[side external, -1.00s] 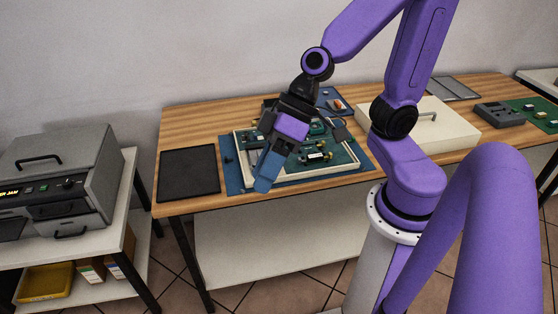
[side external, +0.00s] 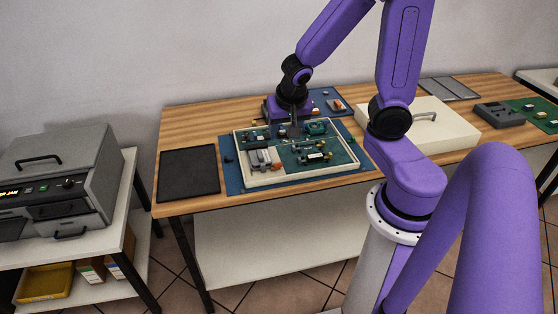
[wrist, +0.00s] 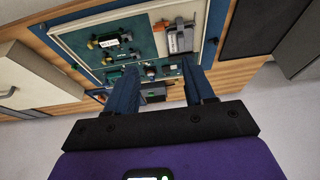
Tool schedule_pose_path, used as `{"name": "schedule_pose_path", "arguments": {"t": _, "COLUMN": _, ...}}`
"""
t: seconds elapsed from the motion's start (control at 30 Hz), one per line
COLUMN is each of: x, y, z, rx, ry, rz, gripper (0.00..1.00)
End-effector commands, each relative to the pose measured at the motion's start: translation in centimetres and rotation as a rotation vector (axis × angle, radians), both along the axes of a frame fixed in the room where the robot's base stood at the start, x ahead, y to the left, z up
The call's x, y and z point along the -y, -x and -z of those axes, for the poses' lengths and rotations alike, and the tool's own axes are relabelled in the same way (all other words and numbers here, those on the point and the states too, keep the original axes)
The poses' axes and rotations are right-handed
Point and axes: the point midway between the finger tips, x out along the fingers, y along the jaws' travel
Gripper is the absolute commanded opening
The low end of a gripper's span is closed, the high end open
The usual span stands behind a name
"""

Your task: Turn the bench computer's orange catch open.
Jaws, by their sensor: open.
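The bench computer is a shallow cream-framed case (side external: 240,160) holding green boards, lying on a blue mat. Near its front left is a grey module (side external: 262,157) with small orange parts (side external: 278,166) beside it. In the wrist view the grey module (wrist: 181,38) has an orange piece (wrist: 161,25) at its side; this looks like the catch, but it is too small to tell how it is turned. Another orange-red part (wrist: 150,72) shows between the fingers. My gripper (side external: 295,132) points down over the back of the case, open and empty. Its blue fingers (wrist: 160,68) show spread in the wrist view.
A dark flat pad (side external: 189,173) lies left of the blue mat. A cream cover with a handle (side external: 450,135) lies to the right, partly behind my arm. A grey device (side external: 498,115) and a green mat are farther right. A grey machine (side external: 60,175) stands on a separate left table.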

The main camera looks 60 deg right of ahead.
Motion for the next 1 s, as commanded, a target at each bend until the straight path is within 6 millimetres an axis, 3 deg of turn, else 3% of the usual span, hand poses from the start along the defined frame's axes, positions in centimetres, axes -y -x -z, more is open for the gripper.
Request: {"name": "schedule_pose_path", "arguments": {"t": 1.0, "x": 2.2, "y": -2.0, "z": 7.3, "rx": -0.005, "ry": 0.005, "rz": 0.006, "gripper": 0.53}}
